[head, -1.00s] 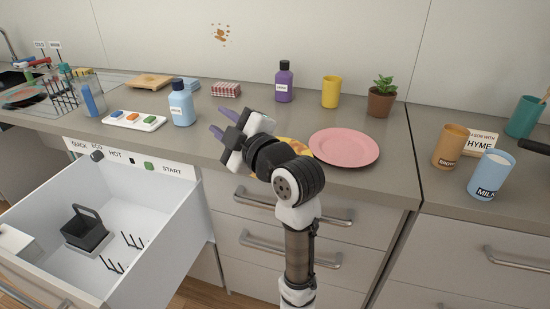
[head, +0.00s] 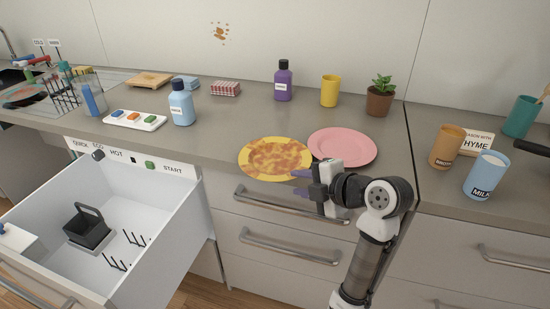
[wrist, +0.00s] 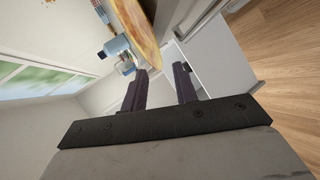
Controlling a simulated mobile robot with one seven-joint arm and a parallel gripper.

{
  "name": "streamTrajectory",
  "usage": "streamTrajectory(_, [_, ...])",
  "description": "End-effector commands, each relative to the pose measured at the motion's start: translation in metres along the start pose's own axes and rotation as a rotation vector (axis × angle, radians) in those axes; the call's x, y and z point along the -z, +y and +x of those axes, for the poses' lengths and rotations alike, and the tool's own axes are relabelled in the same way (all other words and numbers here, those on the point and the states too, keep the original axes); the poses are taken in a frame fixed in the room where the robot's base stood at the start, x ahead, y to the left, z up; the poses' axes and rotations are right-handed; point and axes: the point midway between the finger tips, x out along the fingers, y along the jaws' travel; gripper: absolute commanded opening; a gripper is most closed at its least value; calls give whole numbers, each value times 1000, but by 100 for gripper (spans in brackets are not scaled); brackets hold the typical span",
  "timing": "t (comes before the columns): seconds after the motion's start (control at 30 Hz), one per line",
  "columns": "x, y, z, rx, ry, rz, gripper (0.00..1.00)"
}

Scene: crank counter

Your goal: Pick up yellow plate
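The yellow plate (head: 275,158), with brown-orange stains, lies flat on the counter near its front edge. Part of it also shows at the top of the wrist view (wrist: 138,28). My gripper (head: 301,182) is at the plate's front right, at the counter's front edge, pointing left. Its two purple fingers are apart, and nothing is held between them. In the wrist view the fingertips (wrist: 160,70) are just short of the plate's rim; I cannot tell whether they touch it.
A pink plate (head: 343,147) lies just right of the yellow plate. A light blue bottle (head: 181,108), purple bottle (head: 283,84), yellow cup (head: 330,92) and potted plant (head: 380,100) stand on the counter. An open white drawer (head: 150,225) juts out at left, holding a rack.

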Motion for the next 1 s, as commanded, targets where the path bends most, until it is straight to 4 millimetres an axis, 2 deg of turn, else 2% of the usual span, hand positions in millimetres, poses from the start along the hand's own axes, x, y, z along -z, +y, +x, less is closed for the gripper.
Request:
streamTrajectory(0.17, [0, 2, 12, 1, 2, 1, 29])
streamTrajectory(0.43, [-1, 4, 50, 1, 1, 2, 29])
streamTrajectory(0.73, [-2, 2, 57, 0, -2, 0, 29])
streamTrajectory(0.97, [-2, 2, 57, 0, -1, 0, 0])
streamTrajectory(1.0, [-2, 2, 57, 0, -1, 0, 0])
